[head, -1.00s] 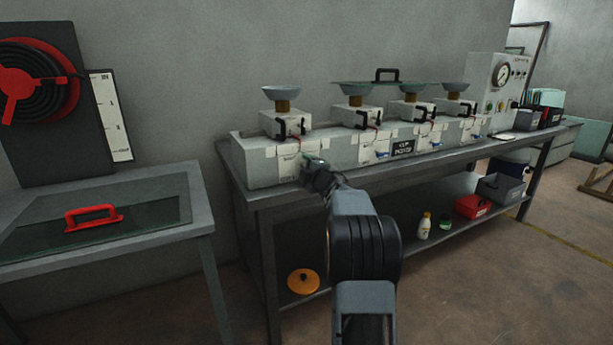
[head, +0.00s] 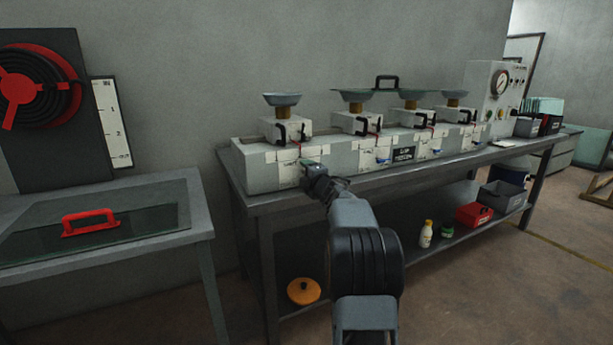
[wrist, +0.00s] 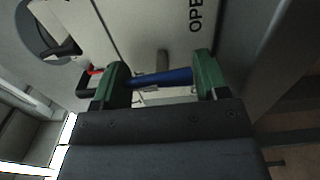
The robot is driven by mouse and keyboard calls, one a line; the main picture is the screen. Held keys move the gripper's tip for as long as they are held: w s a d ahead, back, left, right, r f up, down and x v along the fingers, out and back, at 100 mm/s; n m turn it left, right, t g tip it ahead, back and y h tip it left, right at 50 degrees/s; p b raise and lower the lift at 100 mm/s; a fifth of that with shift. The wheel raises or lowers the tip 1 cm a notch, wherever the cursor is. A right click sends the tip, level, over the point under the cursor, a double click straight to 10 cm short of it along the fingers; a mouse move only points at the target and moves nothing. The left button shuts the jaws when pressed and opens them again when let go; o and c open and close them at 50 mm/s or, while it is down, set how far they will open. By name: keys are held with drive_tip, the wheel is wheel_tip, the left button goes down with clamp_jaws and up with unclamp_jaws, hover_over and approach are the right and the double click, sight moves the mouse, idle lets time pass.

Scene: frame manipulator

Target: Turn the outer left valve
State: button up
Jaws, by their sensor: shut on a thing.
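The outer left valve is on the front of the leftmost section of the long grey bench unit (head: 255,170). Its blue handle (wrist: 165,77) shows in the wrist view, lying lengthwise between the two green fingertips. My gripper (wrist: 162,80) is shut on this handle, with a fingertip at each end. In the head view my gripper (head: 307,164) is at the left section's front panel, and the handle is hidden there by my gripper and arm. Part of a label reading "OPE" (wrist: 195,15) is beside the handle in the wrist view.
More blue valve handles, such as one (head: 383,161), line the unit to the right. Pans on grey blocks stand above, including the leftmost pan (head: 282,99). A side table with a red handle (head: 89,222) is at left. An orange disc (head: 304,291) lies on the lower shelf.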

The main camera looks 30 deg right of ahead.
drive_tip(key=o, duration=0.9)
drive_tip(key=s+a, duration=0.2)
drive_tip(key=s, duration=1.1)
drive_tip(key=shift+s+p, duration=0.35)
